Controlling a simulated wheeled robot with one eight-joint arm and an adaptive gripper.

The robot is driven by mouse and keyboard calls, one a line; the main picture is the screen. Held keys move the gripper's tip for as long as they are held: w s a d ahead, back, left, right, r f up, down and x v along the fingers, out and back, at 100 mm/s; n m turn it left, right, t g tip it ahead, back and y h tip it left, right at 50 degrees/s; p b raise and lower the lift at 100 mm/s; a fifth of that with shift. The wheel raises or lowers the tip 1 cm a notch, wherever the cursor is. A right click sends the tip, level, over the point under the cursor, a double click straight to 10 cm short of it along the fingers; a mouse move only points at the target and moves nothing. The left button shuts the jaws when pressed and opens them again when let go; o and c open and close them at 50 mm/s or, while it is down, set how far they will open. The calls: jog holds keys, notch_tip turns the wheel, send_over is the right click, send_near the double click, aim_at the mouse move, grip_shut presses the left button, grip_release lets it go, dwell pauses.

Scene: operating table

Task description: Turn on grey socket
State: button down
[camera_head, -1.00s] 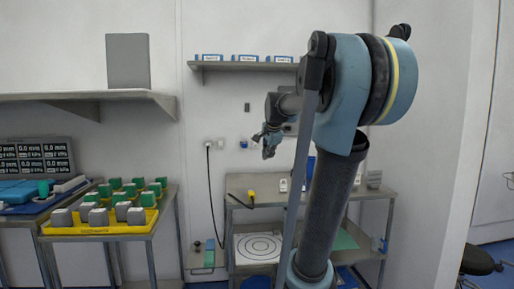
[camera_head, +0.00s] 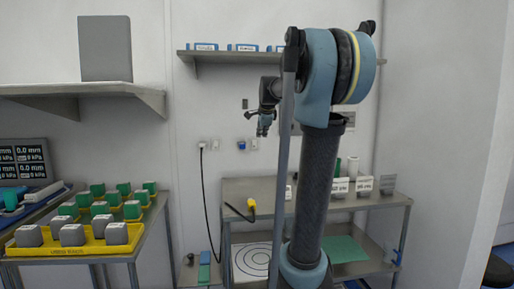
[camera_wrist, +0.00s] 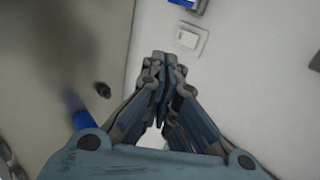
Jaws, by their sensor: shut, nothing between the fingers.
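A row of sockets and switches is on the back wall in the head view. A light grey socket (camera_head: 203,143) has a black cable hanging from it, with a small pale switch (camera_head: 215,145) beside it. A blue socket (camera_head: 241,145) is further right, with a white switch (camera_head: 254,144) next to it. My gripper (camera_head: 264,131) is shut and empty, in front of the wall near the blue socket in the picture. In the wrist view, my gripper's closed fingers (camera_wrist: 164,72) are below a white rocker switch (camera_wrist: 193,40), apart in the picture. Which socket this switch serves is unclear.
A steel table (camera_head: 233,190) stands below, with a yellow-ended cable (camera_head: 251,205) and white containers (camera_head: 364,185). A shelf (camera_head: 232,57) with blue-labelled boxes is above the sockets. A yellow tray (camera_head: 28,250) of grey blocks stands left. Wall around the sockets is clear.

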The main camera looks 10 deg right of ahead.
aim_at(254, 144)
jog(key=shift+w+a+f, duration=0.1)
jog(key=shift+w, duration=0.05)
jog(key=w+r+x, duration=0.1)
jog(key=w+x, duration=0.1)
jog(key=x, duration=1)
jog(key=shift+w, duration=0.2)
jog(key=shift+r, duration=0.1)
